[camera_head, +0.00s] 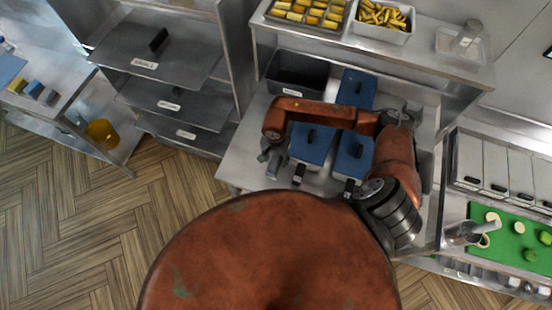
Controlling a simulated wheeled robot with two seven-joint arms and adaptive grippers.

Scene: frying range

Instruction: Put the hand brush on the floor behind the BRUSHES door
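I cannot make out a hand brush in the head view, and the floor (90,200) that shows is bare. Labelled grey panels (150,45) stand one above another in the steel unit at the upper left; the labels are too small to read, so I cannot tell whether one is the BRUSHES door. My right arm reaches in from the right, and my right gripper (270,161) points down over the left part of the steel counter, beside a blue lid. Its fingers are small and unclear. My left gripper is not in view.
Blue lids (357,88) with black handles and a dark bin (297,72) sit on the steel counter (243,150). Trays of fried food (385,30) stand on the shelf above. A green board (509,255) lies at right. A yellow bucket (102,132) stands under the left table.

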